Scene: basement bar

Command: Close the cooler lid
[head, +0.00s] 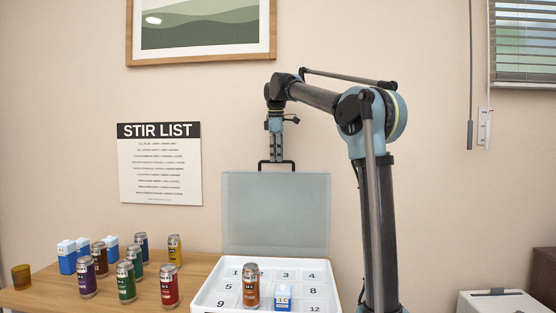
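The cooler (212,294) is a white box at the front edge of the view, with numbered compartments inside. Its grey-green lid (276,212) stands upright at the back, open. A black bar handle (262,163) rises from the lid's top edge. My gripper (276,160) points down from above, its tips at the middle of the handle. The fingers look close together, but whether they are clamped on the bar is too small to tell. An orange can (251,286) and a blue-and-white carton (283,297) stand inside the cooler.
Several cans, including a red one (169,286), and blue-and-white cartons (67,257) stand on the wooden counter (200,267) left of the cooler. An amber cup (21,277) is at far left. A white box (497,302) is at lower right. Space above the cooler is clear.

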